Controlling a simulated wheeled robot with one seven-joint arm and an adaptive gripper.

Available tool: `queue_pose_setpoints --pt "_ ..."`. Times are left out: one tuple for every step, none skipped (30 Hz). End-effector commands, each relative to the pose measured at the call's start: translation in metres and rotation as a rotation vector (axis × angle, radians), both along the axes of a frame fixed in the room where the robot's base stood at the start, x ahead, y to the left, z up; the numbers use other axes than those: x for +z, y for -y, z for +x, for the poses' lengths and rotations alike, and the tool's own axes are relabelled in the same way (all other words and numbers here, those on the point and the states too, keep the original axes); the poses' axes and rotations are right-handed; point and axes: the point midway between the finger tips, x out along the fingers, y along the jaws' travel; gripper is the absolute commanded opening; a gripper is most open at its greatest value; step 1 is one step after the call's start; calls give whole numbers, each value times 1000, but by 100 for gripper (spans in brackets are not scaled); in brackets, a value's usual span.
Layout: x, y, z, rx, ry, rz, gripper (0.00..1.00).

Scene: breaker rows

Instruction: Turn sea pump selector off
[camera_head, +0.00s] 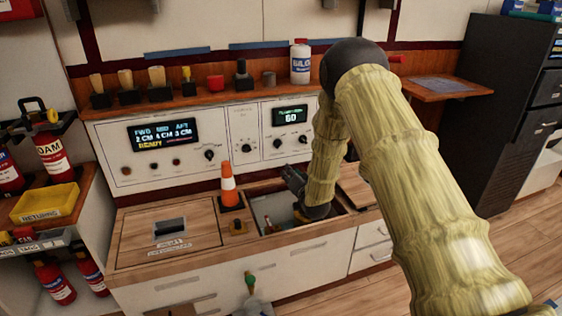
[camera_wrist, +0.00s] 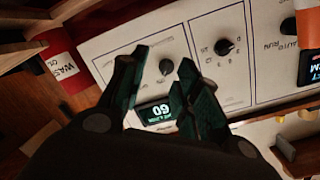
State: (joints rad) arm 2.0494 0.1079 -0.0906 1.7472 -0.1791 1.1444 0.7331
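The white control panel (camera_head: 190,133) stands upright behind the counter and carries several black rotary knobs. I cannot read which one is the sea pump selector. One knob (camera_head: 246,148) sits on the middle section; it also shows in the wrist view (camera_wrist: 225,47) with small marks around it. Another knob (camera_head: 278,143) is on the right section under the "60" display (camera_head: 290,115). A knob (camera_wrist: 165,67) shows between my fingertips in the wrist view, beyond them. My gripper (camera_head: 290,176) is low in front of the panel; its dark fingers (camera_wrist: 163,60) are apart and empty, touching no knob visibly.
An orange cone (camera_head: 229,188) stands on the counter left of my gripper. An open recess (camera_head: 268,208) lies below it. My arm hides the panel's right end.

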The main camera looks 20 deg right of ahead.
Motion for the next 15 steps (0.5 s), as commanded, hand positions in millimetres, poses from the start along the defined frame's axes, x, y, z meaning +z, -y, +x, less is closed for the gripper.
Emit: queue_pose_setpoints --pt "3 3 12 2 40 12 32" --pt "9 4 17 2 58 21 32" --pt "16 5 23 4 80 30 32" --pt "21 6 27 4 95 35 32" --pt "25 7 30 6 107 41 32" --pt "29 8 33 6 119 46 32" --pt "31 8 35 7 126 48 32" --pt "33 8 36 7 130 50 32" --pt "35 9 39 8 135 52 32" --pt "36 9 41 9 137 53 32" --pt "37 9 43 9 139 53 32" --pt "37 8 46 9 139 53 32" --pt "36 8 48 9 139 53 32" --pt "36 8 52 9 138 53 32" --pt "35 8 57 9 138 53 32"
